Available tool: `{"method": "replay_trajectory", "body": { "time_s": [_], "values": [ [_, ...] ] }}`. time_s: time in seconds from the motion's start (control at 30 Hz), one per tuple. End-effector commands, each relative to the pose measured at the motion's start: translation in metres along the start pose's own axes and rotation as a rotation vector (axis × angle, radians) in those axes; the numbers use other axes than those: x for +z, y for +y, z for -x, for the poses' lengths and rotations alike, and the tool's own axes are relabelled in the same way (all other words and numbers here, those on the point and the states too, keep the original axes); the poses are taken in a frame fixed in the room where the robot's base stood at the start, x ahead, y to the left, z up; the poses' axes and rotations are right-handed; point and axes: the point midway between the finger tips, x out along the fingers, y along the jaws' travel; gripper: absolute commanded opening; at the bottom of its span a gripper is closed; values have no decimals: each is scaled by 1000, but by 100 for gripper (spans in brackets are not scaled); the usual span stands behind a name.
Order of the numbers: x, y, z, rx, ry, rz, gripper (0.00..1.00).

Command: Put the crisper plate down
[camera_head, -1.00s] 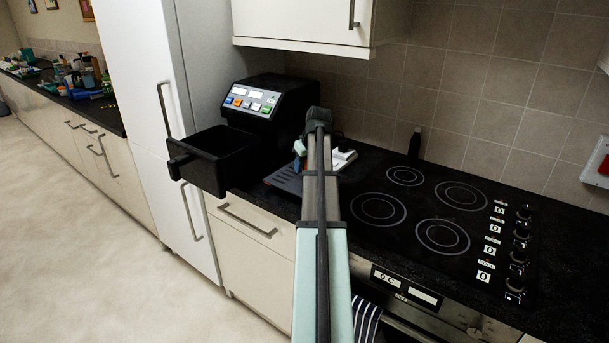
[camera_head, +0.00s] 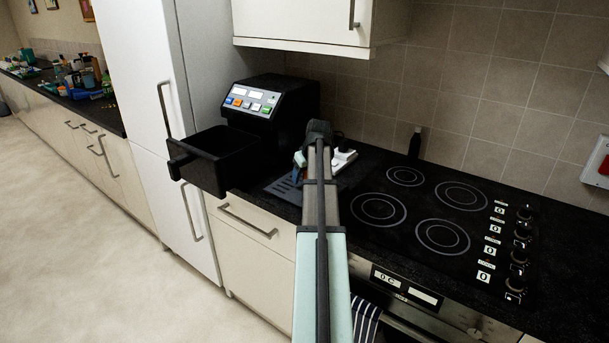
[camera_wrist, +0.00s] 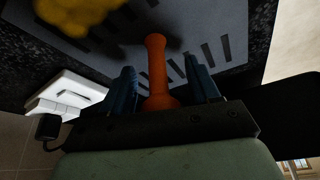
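The crisper plate (camera_head: 283,189) is a grey slotted plate on the dark counter, just right of the fryer's drawer. It looks flat on the counter or very close to it. In the wrist view the plate (camera_wrist: 215,30) fills the top, with an orange handle (camera_wrist: 156,70) standing from it. My gripper (camera_wrist: 160,75) has its blue fingers on either side of the handle, with visible gaps between, so it looks open. In the head view my gripper (camera_head: 298,170) is mostly hidden by my arm. A blurred yellow thing (camera_wrist: 75,14) shows over the plate.
A black air fryer (camera_head: 255,105) stands behind, its drawer (camera_head: 205,170) pulled out leftwards. A white socket block (camera_wrist: 65,95) with a plug is beside the plate.

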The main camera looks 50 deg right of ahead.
Motion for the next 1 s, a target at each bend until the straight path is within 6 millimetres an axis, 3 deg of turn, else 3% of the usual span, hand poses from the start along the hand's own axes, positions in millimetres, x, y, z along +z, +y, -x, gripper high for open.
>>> {"method": "replay_trajectory", "body": {
  "time_s": [0.3, 0.47, 1.0],
  "values": [
    [-1, 0, 1, 0, 0, 0, 65],
    [-1, 0, 13, 0, 1, 0, 65],
    [-2, 0, 99, 1, 2, 0, 65]
  ]
}}
